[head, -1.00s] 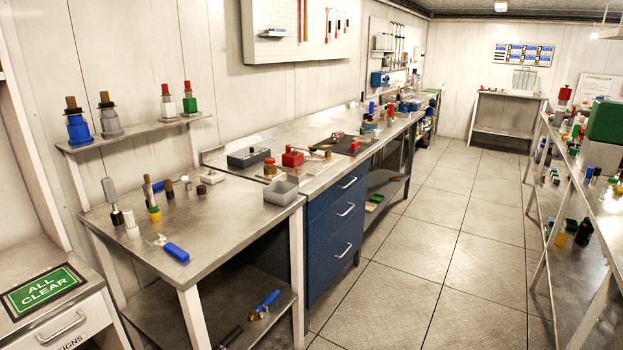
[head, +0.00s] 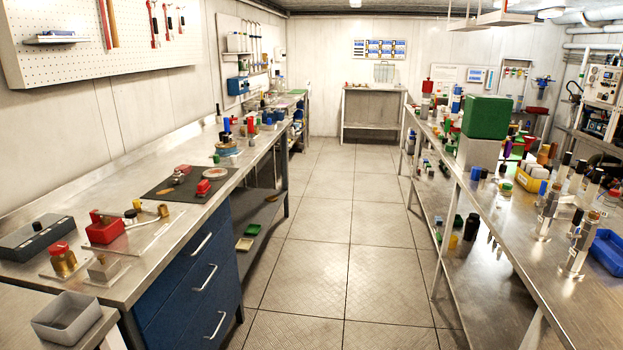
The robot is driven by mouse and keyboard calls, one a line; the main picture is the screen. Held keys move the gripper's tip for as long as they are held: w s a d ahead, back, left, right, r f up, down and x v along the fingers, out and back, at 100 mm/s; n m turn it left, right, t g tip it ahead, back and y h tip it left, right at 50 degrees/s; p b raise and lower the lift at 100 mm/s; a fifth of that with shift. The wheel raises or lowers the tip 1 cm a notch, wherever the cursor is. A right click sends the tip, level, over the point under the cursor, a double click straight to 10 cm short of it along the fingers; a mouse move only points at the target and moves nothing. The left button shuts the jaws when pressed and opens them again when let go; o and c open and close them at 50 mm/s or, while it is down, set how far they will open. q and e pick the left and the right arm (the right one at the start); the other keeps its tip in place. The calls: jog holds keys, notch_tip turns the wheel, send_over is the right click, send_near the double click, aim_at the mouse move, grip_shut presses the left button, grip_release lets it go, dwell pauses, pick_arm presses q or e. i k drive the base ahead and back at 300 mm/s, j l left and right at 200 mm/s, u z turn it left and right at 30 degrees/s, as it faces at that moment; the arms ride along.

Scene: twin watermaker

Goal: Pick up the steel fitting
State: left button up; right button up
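I cannot tell for certain which thing is the steel fitting. Upright silvery metal pieces, one nearer (head: 576,256) and one farther (head: 548,207), stand on the right bench. Neither of my grippers is in view.
The left steel bench (head: 150,225) has blue drawers (head: 205,275) below. A grey open bin (head: 67,318) stands at the lower left. The right bench (head: 510,222) holds a green box (head: 487,117) and a blue tray (head: 608,252). The floor aisle (head: 325,240) between is clear.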

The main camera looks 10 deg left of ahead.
aim_at(178, 178)
jog(key=i+u, duration=0.25)
jog(key=i, duration=0.2)
jog(key=i+l+u, duration=0.2)
jog(key=i, duration=0.2)
jog(key=i+l+u, duration=0.25)
jog(key=i, duration=0.15)
jog(key=i+l+u, duration=0.2)
jog(key=i, duration=0.2)
